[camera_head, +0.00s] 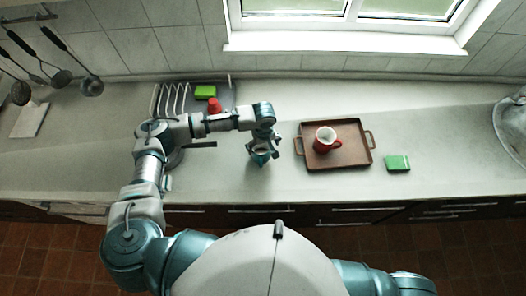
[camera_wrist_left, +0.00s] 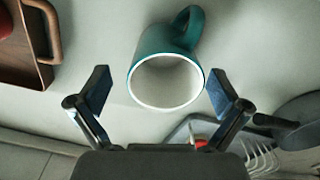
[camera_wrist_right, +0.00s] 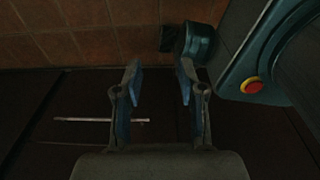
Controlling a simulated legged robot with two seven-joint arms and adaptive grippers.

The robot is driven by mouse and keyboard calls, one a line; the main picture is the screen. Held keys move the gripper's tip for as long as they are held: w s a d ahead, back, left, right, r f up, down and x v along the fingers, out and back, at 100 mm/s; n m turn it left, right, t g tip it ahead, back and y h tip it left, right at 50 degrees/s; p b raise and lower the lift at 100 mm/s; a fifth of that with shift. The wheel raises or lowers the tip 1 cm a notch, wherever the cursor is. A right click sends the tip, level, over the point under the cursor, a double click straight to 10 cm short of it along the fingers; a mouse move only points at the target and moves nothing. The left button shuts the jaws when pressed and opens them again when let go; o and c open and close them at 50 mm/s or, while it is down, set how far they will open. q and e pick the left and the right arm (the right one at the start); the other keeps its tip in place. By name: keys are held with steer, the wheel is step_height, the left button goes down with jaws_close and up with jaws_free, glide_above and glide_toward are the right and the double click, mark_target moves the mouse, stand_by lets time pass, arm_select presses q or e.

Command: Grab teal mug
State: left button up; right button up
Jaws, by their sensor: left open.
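The teal mug (camera_head: 261,159) stands on the counter left of the brown tray, partly covered by my left gripper (camera_head: 264,146). In the left wrist view the teal mug (camera_wrist_left: 166,42) shows its white inside and its handle at the top. The open fingers of my left gripper (camera_wrist_left: 160,88) are on either side of the mug's rim, the right finger very close to it. I cannot tell whether they touch. My right gripper (camera_wrist_right: 159,80) is open and empty in the right wrist view, with the dark cabinet fronts and floor behind it.
A brown tray (camera_head: 358,155) with a red mug (camera_head: 322,146) stands right of the teal mug. A green sponge (camera_head: 397,163) lies further right. A dish rack (camera_head: 172,100) with a red item (camera_head: 214,105) and a green block (camera_head: 205,91) is behind my left arm.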

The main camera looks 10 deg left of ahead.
mark_target(261, 153)
arm_select(q)
steer(key=shift+f, duration=0.3)
steer(key=f, duration=0.2)
steer(key=a+f, duration=0.1)
steer(key=shift+w+f+p, duration=0.2)
steer(key=shift+f+p, duration=0.1)
steer(key=shift+f, duration=0.05)
steer(key=shift+a+f, duration=0.3)
steer(key=shift+f, duration=0.4)
steer(key=shift+s+d, duration=0.1)
steer(key=shift+d, duration=0.15)
steer(key=shift+c, duration=1.2)
steer(key=shift+d, duration=0.2)
steer(key=c, duration=0.8)
steer(key=shift+s, duration=0.1)
steer(key=shift+c, duration=0.6)
steer(key=shift+a+f, duration=0.1)
steer(key=shift+a, duration=0.05)
arm_select(e)
steer(key=shift+s+r, duration=0.35)
steer(key=shift+s, duration=0.15)
